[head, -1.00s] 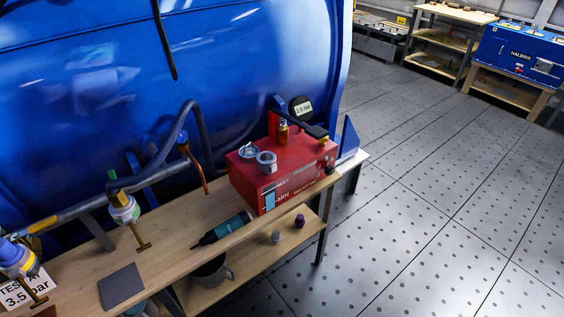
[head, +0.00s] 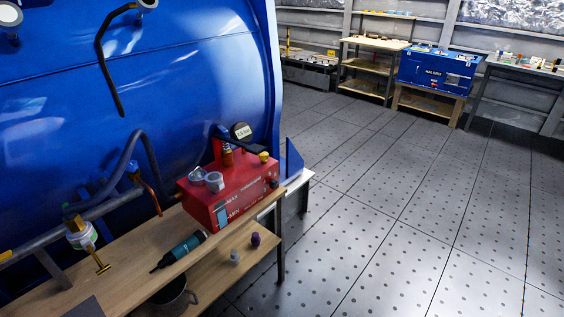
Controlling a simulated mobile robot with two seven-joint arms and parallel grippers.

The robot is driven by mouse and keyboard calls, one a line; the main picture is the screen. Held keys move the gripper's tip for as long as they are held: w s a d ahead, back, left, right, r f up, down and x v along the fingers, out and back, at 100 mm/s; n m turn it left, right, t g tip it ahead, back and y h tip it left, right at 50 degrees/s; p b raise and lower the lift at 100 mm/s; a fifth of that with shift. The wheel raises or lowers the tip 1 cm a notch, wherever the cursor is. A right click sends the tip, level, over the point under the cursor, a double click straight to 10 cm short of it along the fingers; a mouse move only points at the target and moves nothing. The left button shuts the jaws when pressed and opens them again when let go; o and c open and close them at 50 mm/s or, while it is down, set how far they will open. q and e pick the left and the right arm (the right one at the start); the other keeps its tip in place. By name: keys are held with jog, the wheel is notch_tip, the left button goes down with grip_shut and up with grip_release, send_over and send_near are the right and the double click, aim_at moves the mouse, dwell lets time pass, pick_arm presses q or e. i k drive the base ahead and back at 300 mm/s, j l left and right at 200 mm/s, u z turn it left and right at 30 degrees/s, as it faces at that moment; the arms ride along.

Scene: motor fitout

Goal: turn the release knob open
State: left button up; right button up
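A red hand pump box (head: 231,205) with white lettering stands on the wooden bench at the right end of the blue tank. Neither of my grippers shows in the head view.
The wooden bench (head: 135,262) runs along the blue tank (head: 150,75). A dark green tool (head: 180,251) lies on it; purple (head: 255,239) and grey pieces stand on its lower shelf. A blue cabinet (head: 435,68) stands far back. The tiled floor (head: 400,210) to the right is clear.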

aim_at(263, 156)
jog(key=i+l+z, duration=0.15)
jog(key=i+l, duration=1.2)
jog(key=i, duration=0.05)
